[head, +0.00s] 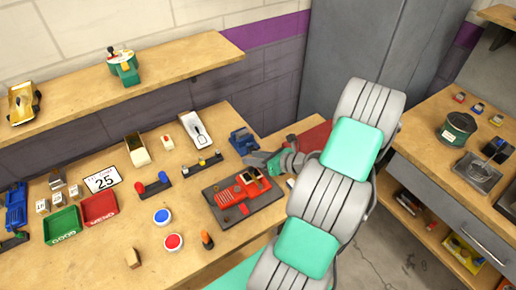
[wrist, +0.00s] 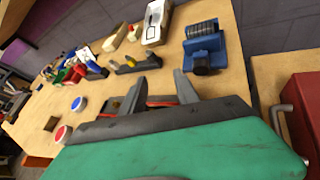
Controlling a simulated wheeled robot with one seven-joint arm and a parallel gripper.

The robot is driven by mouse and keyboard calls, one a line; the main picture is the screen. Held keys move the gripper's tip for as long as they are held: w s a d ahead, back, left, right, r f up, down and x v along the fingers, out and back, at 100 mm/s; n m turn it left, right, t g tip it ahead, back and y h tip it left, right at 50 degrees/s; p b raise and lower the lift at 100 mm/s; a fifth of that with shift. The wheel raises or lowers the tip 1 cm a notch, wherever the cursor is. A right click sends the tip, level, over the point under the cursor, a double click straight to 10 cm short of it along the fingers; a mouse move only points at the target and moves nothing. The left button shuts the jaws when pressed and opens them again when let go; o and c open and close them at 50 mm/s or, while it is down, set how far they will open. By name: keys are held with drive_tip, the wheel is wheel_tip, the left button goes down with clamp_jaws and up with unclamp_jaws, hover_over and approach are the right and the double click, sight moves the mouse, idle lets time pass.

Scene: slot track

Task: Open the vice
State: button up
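A blue device with a dark ribbed part on top and a dark round knob, which may be the vice, stands near the right end of the workbench in the head view (head: 243,141). It also shows at upper right in the wrist view (wrist: 205,47). Another blue thing (head: 16,206) stands at the far left of the bench; I cannot tell which of the two is the vice. My gripper (head: 262,160) is close to the nearer blue device, apart from it. In the wrist view its two grey fingers (wrist: 160,78) are spread with nothing between them.
A red machine on a dark base (head: 242,192) lies just below my gripper. A red box (head: 310,136) stands past the bench's right end. Trays (head: 98,207), buttons (head: 173,242) and a white clipboard-like item (head: 195,129) occupy the bench. A shelf (head: 170,72) runs above.

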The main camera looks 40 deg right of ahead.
drive_tip(key=d+f+m, duration=0.1)
drive_tip(key=d+m, duration=0.1)
drive_tip(key=s+d+m+t+h, duration=0.1)
drive_tip(key=d+m, duration=0.1)
drive_tip(key=m, duration=0.1)
drive_tip(key=s+d+f+m+t+h, duration=0.1)
drive_tip(key=d+m, duration=0.1)
drive_tip(key=shift+s+d+f+b, duration=0.2)
drive_tip(key=shift+d+f+b, duration=0.05)
drive_tip(key=shift+f+b, duration=0.1)
drive_tip(key=p+x, duration=0.1)
drive_tip(key=x, duration=0.6)
drive_tip(key=shift+w+p, duration=0.3)
drive_tip(key=shift+a, duration=0.1)
clamp_jaws()
